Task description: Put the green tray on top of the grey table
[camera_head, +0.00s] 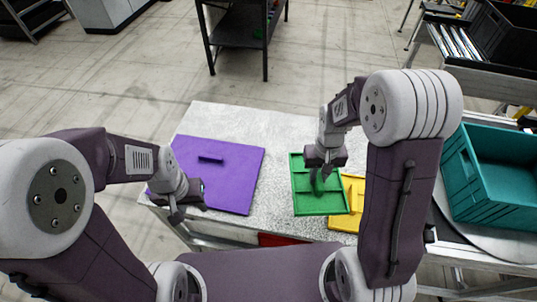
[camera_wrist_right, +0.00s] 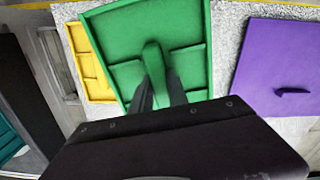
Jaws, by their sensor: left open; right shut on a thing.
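The green tray (camera_head: 305,202) is a shallow, divided tray with a raised central handle. It is over the right part of the speckled grey table (camera_head: 222,120). My right gripper (camera_head: 318,176) is shut on the tray's handle; the wrist view shows the fingers on either side of the handle of the green tray (camera_wrist_right: 190,22). Whether the tray touches the table or hangs just above it I cannot tell. My left gripper (camera_head: 187,208) is open and empty, at the lower left edge of a purple tray (camera_head: 235,187).
A teal crate (camera_head: 500,165) stands at the right. Bare table surface shows between the purple and green trays and along the back edge. A dark shelf rack (camera_head: 240,30) stands beyond the table.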

